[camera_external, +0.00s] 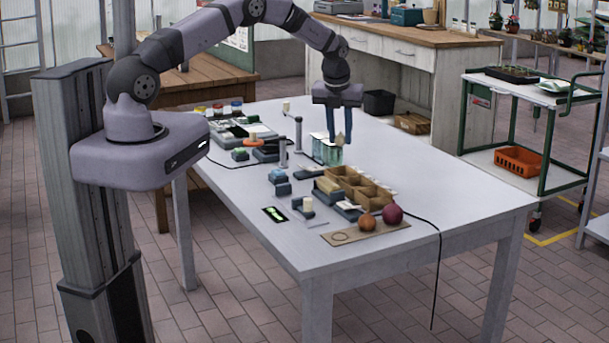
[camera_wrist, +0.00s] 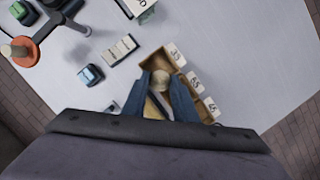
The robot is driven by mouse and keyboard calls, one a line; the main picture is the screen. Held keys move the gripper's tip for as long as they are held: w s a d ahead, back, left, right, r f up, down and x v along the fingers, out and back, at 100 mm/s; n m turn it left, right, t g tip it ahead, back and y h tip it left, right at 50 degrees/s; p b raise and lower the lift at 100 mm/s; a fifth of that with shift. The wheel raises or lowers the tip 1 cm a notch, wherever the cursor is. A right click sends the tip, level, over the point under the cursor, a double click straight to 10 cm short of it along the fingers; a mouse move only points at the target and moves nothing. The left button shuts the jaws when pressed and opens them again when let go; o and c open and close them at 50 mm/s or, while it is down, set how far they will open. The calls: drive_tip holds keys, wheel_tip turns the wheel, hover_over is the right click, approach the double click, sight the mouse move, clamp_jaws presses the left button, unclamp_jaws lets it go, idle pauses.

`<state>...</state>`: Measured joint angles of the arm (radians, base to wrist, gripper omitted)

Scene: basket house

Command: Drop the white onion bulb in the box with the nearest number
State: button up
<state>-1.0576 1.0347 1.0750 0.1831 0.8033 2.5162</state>
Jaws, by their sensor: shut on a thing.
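My gripper (camera_external: 345,136) is shut on the white onion bulb (camera_external: 340,139), holding it above the table behind the boxes. The brown open boxes (camera_external: 360,188) stand in a row on the table, with white number cards along one side. The wrist view shows three cards, the top one (camera_wrist: 174,54), the middle one (camera_wrist: 193,82) and the lower one (camera_wrist: 210,106); their digits are too small to read surely. My fingers partly hide the boxes there.
A small dark display (camera_external: 274,214) with green marks lies near the front left. A red onion (camera_external: 392,214) and an orange-brown onion (camera_external: 367,222) sit on a brown board (camera_external: 338,237). The table's right side is clear.

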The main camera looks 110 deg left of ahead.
drive_tip(key=shift+f+b, duration=1.15)
drive_tip(key=shift+f, duration=0.75)
drive_tip(key=o, duration=1.2)
drive_tip(key=shift+b+v, duration=1.3)
drive_tip(key=shift+v, duration=2.4)
